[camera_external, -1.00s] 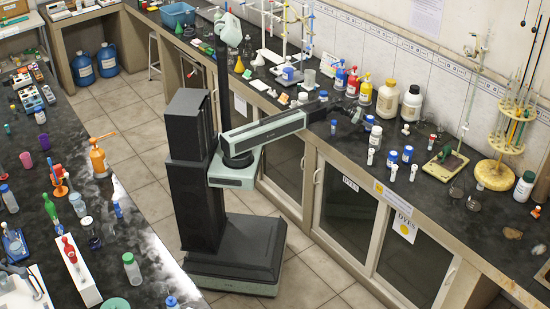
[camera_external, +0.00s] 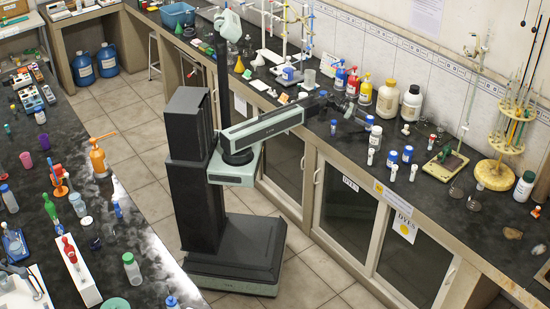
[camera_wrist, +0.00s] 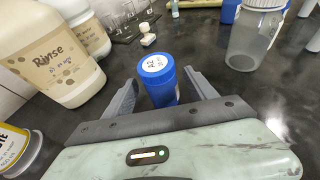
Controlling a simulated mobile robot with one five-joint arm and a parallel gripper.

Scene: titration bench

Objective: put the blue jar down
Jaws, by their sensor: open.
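The blue jar (camera_wrist: 158,84) stands upright on the dark bench in the wrist view, with a white label on its lid. My gripper (camera_wrist: 160,76) is open, with one grey finger on each side of the jar. A narrow gap shows between the jar and the fingers. The jar's lower part is hidden behind my gripper body. In the external view my gripper (camera_external: 354,112) is over the right-hand bench, among bottles. The jar is too small and crowded there to tell apart surely.
A large Rinse bottle (camera_wrist: 52,55) stands close on the left in the wrist view. A clear bottle (camera_wrist: 256,38) stands to the right. A small white-capped item (camera_wrist: 147,34) and glassware are behind. Bare dark bench (camera_wrist: 205,52) shows between the jar and the clear bottle.

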